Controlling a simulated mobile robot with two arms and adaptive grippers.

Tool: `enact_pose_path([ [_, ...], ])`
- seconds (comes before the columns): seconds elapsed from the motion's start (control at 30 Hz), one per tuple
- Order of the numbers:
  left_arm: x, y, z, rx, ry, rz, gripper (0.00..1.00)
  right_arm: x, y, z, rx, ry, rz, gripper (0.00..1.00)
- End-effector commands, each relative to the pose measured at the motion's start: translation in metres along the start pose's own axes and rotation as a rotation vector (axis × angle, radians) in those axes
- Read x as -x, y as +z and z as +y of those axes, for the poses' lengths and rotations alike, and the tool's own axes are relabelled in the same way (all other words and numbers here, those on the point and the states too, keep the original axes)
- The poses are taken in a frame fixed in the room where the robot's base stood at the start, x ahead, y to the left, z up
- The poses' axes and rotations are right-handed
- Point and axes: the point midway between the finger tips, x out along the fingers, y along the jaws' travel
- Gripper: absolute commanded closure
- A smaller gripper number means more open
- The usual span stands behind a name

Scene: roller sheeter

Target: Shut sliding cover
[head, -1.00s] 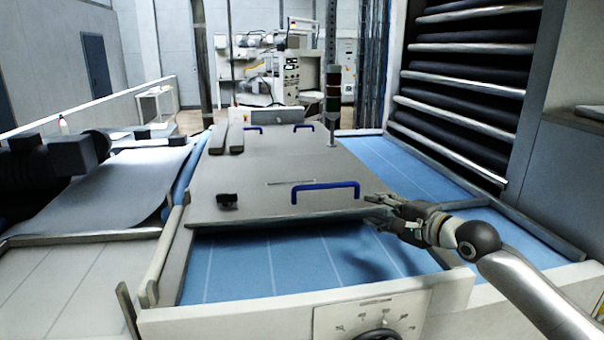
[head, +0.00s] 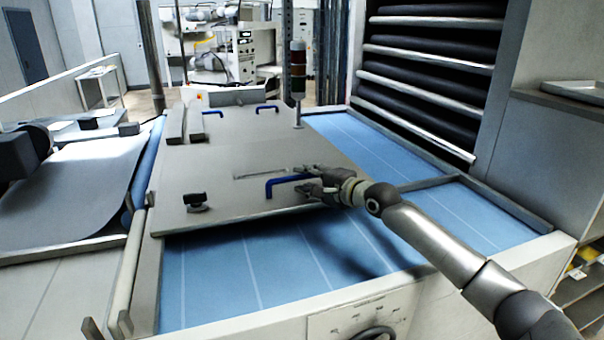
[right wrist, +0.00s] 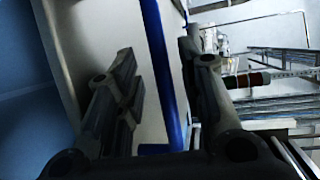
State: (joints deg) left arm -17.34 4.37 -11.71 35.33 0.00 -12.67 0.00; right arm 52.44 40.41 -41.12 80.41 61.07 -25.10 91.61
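The sliding cover (head: 235,165) is a flat grey panel lying over a blue bed (head: 240,260). Blue bed shows bare in front of the cover and to its right. A blue handle (head: 274,187) stands near the cover's front edge. My right gripper (head: 307,185) is at the right end of this handle. In the right wrist view, the blue handle (right wrist: 163,75) runs between the two spread fingers of the right gripper (right wrist: 160,85), which are not closed on it. My left gripper is not in view.
A small black knob (head: 197,202) sits on the cover's front left. Two more blue handles stand at its far end, near two grey bars (head: 185,124). A signal post (head: 298,75) rises at the back. A roller rack (head: 430,75) stands at the right. A dial (head: 372,333) is in front.

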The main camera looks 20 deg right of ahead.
Motion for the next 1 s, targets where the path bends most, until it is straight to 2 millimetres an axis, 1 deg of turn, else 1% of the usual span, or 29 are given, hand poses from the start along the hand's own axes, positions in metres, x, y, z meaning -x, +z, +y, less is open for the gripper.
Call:
enact_pose_path([
  [0.03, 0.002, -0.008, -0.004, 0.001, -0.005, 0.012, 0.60, -0.006, 0.000, -0.002, -0.001, -0.002, 0.000, 0.65],
  [0.1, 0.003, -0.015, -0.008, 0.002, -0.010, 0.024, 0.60, -0.012, 0.000, -0.001, -0.002, 0.000, 0.000, 0.65],
  [0.17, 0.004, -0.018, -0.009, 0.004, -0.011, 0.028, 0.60, -0.017, 0.000, -0.001, 0.000, -0.001, 0.000, 0.65],
  [0.33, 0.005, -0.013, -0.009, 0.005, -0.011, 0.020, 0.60, -0.022, 0.000, 0.000, -0.001, -0.001, 0.000, 0.65],
  [0.6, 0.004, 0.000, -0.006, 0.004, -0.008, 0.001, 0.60, -0.023, 0.000, 0.000, 0.000, -0.001, 0.001, 0.65],
  [0.87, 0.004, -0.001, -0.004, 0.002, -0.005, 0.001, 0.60, -0.023, 0.000, 0.000, 0.000, -0.001, 0.001, 0.98],
  [0.9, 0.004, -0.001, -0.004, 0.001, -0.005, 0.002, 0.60, -0.023, 0.000, 0.000, 0.000, -0.001, 0.001, 1.00],
  [1.0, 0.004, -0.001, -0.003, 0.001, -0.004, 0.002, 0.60, -0.023, -0.001, 0.000, 0.000, -0.001, 0.001, 1.00],
])
